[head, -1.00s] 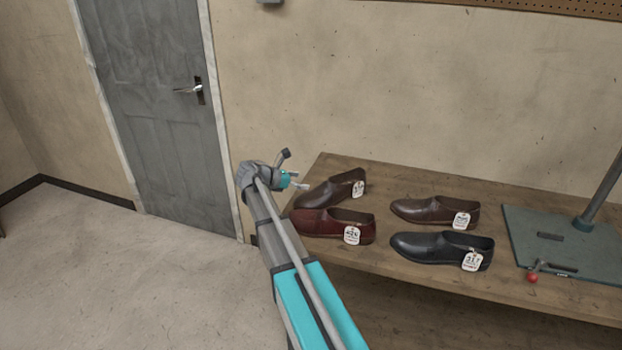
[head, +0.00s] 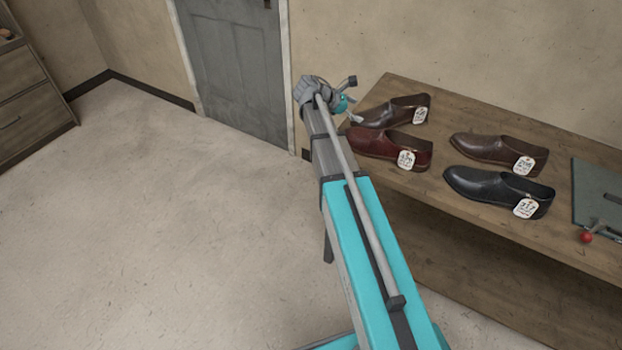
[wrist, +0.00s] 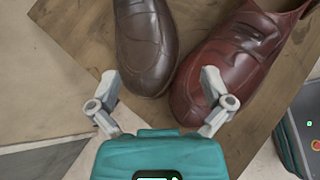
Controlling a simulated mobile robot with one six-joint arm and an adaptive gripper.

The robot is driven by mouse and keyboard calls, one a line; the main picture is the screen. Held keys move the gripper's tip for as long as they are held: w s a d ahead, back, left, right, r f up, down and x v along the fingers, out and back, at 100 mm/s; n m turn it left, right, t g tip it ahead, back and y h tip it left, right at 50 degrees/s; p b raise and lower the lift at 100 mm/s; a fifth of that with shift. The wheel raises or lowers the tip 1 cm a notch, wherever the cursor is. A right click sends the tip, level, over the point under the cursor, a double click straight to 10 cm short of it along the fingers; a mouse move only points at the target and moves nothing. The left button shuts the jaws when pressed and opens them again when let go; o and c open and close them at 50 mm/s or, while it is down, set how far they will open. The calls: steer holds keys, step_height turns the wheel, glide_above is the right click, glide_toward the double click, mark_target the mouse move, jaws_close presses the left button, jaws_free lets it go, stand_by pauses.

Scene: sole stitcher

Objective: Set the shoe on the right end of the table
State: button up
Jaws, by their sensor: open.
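Several shoes with white tags stand on the wooden table (head: 450,120). A dark brown shoe (head: 392,112) is at the back left and a dark red shoe (head: 388,149) in front of it. A brown shoe (head: 490,148) and a black shoe (head: 497,188) are further right. My gripper (head: 350,112) is at the table's left end, by the toes of the dark brown and red shoes. In the wrist view my gripper (wrist: 162,95) is open and empty; the dark brown toe (wrist: 147,60) lies ahead between the fingers, the red toe (wrist: 205,85) near the right finger.
A green machine base (head: 598,192) with a red-knobbed lever (head: 587,237) stands on the table at the right picture edge. A grey door (head: 235,65) is behind my arm. Wooden drawers (head: 28,95) stand at far left. The floor at left is clear.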

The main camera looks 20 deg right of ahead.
steer(key=s+a+f+m+y, duration=0.4)
steer(key=s+a+m+y, duration=0.2)
steer(key=s+a, duration=0.4)
steer(key=s+a+f+m+y, duration=0.5)
steer(key=s+a+m, duration=0.3)
steer(key=a, duration=0.6)
steer(key=s, duration=0.2)
steer(key=shift+s+m+t+y, duration=0.3)
steer(key=shift+m+t+y, duration=0.1)
